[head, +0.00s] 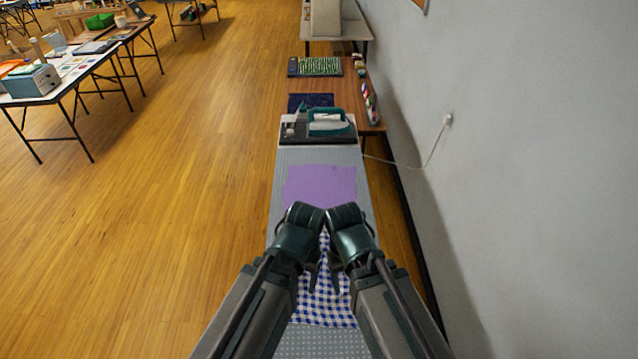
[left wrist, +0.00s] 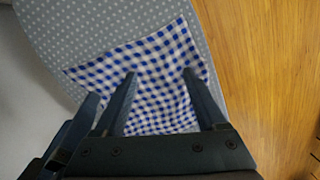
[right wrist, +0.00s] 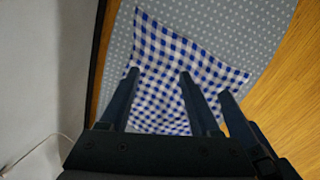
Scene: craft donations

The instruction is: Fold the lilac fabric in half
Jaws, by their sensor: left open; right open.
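The lilac fabric (head: 320,182) lies flat on the grey dotted ironing board (head: 341,343) in the head view. Its near edge is partly hidden by my wrists. Neither wrist view shows it. My left gripper (head: 313,283) and right gripper (head: 336,284) are side by side on the near side of the lilac fabric, over a blue-and-white checked cloth (head: 325,310). In the left wrist view my left gripper (left wrist: 159,74) is open and empty. In the right wrist view my right gripper (right wrist: 158,73) is open and empty. One finger of the other gripper shows beside each.
A teal iron (head: 328,122) rests on a dark stand at the board's far end. Beyond it is a brown table (head: 346,85) with a dark folded cloth (head: 311,102). The wall (head: 530,180) is close on the right. Wooden floor is open on the left.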

